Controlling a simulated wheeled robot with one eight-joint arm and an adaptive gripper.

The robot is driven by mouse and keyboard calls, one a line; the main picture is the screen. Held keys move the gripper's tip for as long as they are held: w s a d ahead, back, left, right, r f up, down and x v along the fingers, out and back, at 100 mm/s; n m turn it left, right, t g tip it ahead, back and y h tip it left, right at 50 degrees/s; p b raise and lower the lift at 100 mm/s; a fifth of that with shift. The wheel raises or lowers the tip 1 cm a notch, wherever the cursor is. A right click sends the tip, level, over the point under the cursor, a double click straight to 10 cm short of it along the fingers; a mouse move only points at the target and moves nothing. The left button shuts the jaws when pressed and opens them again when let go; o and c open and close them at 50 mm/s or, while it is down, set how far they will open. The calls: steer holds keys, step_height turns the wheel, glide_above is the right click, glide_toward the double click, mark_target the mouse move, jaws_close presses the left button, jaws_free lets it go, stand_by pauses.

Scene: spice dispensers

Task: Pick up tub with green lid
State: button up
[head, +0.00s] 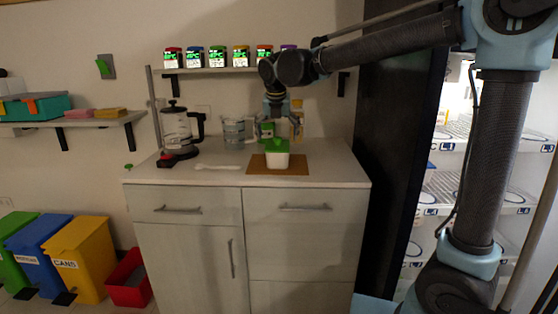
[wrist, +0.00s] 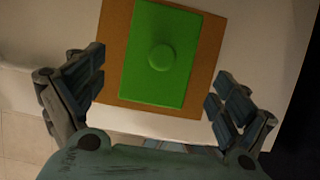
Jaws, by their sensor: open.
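A white tub (head: 277,161) with a green lid (head: 276,146) stands upright on a brown board (head: 258,170) on the white counter. In the wrist view the green lid (wrist: 160,55) fills the upper middle, with a round knob on top. The brown board (wrist: 113,40) shows around it. My gripper (head: 273,125) is above the tub, pointing down. In the wrist view my gripper (wrist: 155,95) has its two fingers spread wide, one to each side of the lid, with nothing between them held. The tub's walls are hidden under the lid there.
A white spoon-like item (head: 217,165) lies left of the board. A shelf (head: 215,71) holds several spice dispensers above.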

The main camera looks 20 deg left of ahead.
mark_target(278, 145)
steer(key=shift+x, duration=4.05)
steer(key=shift+s+f, duration=0.15)
steer(key=shift+f, duration=0.15)
steer(key=shift+c, duration=0.3)
steer(key=c, duration=1.4)
